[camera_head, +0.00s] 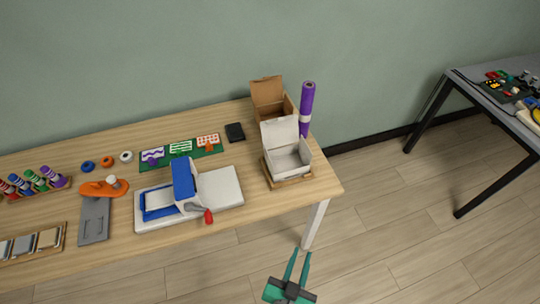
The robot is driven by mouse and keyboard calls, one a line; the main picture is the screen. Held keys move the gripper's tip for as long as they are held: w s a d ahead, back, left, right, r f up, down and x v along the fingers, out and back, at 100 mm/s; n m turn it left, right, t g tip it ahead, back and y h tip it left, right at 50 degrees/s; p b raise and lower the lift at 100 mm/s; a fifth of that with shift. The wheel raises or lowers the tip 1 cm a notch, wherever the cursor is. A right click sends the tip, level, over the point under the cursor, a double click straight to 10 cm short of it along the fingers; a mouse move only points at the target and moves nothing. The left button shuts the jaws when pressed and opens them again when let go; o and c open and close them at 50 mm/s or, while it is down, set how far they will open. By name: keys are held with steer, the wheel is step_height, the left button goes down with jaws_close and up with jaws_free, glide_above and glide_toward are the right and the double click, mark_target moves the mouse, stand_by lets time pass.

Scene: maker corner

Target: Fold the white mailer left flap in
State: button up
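The white mailer (289,162) is an open box near the right end of the wooden table, on a wooden tray (290,182). Its lid (280,130) stands raised at the back. The left flap is too small to make out clearly. My gripper (299,255) is at the bottom of the picture, in front of the table and apart from the mailer. Its two teal fingers are spread with nothing visible between them.
A brown box (268,93) and a purple roll (307,104) stand close behind the mailer. A white and blue machine (186,192) with a red-knobbed handle is to the left. The wooden table's (325,183) right corner is bare. A second table (470,93) is far right.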

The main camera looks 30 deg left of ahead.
steer(key=w+a+r+n+g+y, duration=0.2)
steer(key=w+a+r+n+y, duration=0.15)
steer(key=w+a, duration=0.75)
steer(key=n+g+y, duration=0.3)
steer(key=n+y, duration=0.1)
steer(key=n, duration=0.2)
glide_toward(269, 159)
steer(key=shift+m, duration=0.35)
steer(key=x, duration=0.7)
steer(key=r+x, duration=0.1)
steer(key=x, duration=0.2)
steer(key=shift+w+a, duration=0.3)
steer(key=shift+w, duration=0.15)
steer(key=shift+s+a, duration=0.1)
steer(key=shift+s, duration=0.1)
jaws_close()
